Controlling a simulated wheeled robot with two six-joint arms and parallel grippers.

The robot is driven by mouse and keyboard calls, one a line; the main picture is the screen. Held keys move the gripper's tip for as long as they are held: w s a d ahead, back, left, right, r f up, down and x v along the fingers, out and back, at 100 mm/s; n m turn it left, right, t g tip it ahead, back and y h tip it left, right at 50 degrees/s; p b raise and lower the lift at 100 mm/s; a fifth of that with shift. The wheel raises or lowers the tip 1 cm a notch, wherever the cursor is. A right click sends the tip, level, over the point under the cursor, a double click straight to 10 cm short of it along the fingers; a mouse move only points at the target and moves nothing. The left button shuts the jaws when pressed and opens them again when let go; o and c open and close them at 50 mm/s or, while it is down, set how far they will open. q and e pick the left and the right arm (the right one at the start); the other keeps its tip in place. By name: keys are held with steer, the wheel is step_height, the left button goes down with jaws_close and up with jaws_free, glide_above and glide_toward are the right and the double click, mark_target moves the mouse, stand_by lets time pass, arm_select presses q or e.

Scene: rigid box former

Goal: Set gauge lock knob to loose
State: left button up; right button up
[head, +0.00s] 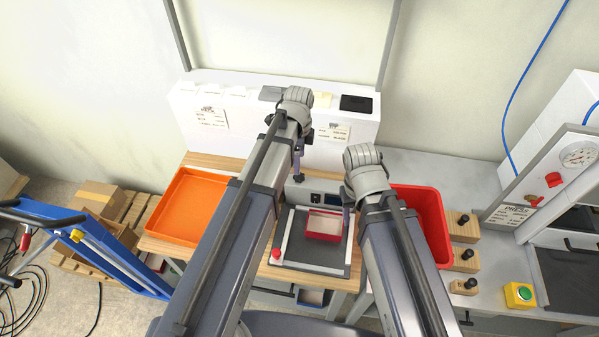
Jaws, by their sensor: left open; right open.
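A box former (316,258) with a dark bed and pale side rails stands on the wooden bench in the middle. A small red knob (276,254) sits at its front left corner; I cannot tell whether this is the gauge lock knob, or how it is set. A red-rimmed box (324,225) with a pale inside sits on the bed. My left gripper (298,176) is open above the back left of the former, apart from the red knob. My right gripper (347,210) is open beside the box's right side, partly hidden by its arm.
An orange tray (180,228) lies left of the former, and a red bin (431,215) stands to the right. Wooden blocks with black knobs (464,219) are beyond the bin. A press (560,165) with a dial and a green button box (519,294) are far right.

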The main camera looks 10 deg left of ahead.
mark_target(299, 178)
arm_select(q)
step_height(299, 178, down, 7)
steer(key=b, duration=0.6)
jaws_close()
stand_by(0.4)
